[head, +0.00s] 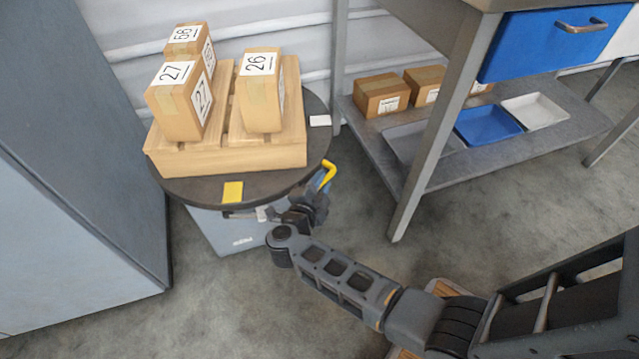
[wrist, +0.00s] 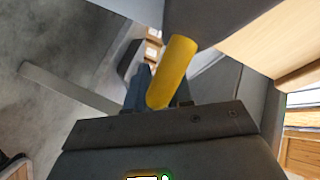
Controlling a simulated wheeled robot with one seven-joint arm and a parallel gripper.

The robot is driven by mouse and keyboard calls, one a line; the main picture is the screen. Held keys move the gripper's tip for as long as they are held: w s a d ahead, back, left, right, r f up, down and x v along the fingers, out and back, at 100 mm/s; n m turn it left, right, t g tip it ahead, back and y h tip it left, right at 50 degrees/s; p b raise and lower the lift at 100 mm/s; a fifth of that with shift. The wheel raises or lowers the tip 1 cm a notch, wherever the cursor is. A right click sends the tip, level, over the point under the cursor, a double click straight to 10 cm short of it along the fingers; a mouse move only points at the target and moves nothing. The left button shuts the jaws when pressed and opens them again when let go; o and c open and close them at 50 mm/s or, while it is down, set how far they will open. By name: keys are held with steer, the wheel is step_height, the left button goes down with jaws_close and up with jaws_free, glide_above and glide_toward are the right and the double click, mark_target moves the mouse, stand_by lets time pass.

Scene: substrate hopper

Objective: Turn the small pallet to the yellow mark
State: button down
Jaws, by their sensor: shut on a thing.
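The small wooden pallet (head: 225,160) sits on a dark round turntable (head: 185,190) and carries numbered cardboard boxes, among them 27 (head: 178,115) and 26 (head: 262,105). A yellow mark (head: 233,191) lies on the turntable's near rim, just in front of the pallet. A white mark (head: 320,120) is on the right rim. A yellow handle (head: 329,172) stands at the right front of the turntable; it also shows in the wrist view (wrist: 174,72). My gripper (head: 320,188) is shut on the handle, beside the rim. Its fingertips are partly hidden in both views.
A grey cabinet (head: 75,170) stands close on the left. On the right, a bench leg (head: 430,130) stands near the turntable; its lower shelf (head: 470,165) holds boxes and trays. A grey bin (head: 225,232) is under the turntable. The floor in front is open.

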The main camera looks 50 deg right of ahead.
steer(key=d+n+t+y+p, duration=0.1)
steer(key=d+n+t+p, duration=0.1)
steer(key=d, duration=0.5)
steer(key=shift+w+d+n+t+y, duration=0.3)
steer(key=shift+d+n+t, duration=0.15)
steer(key=shift+t, duration=0.45)
steer(key=c, duration=1.4)
jaws_free()
steer(key=shift+p+v, duration=1.8)
steer(key=shift+v, duration=2.1)
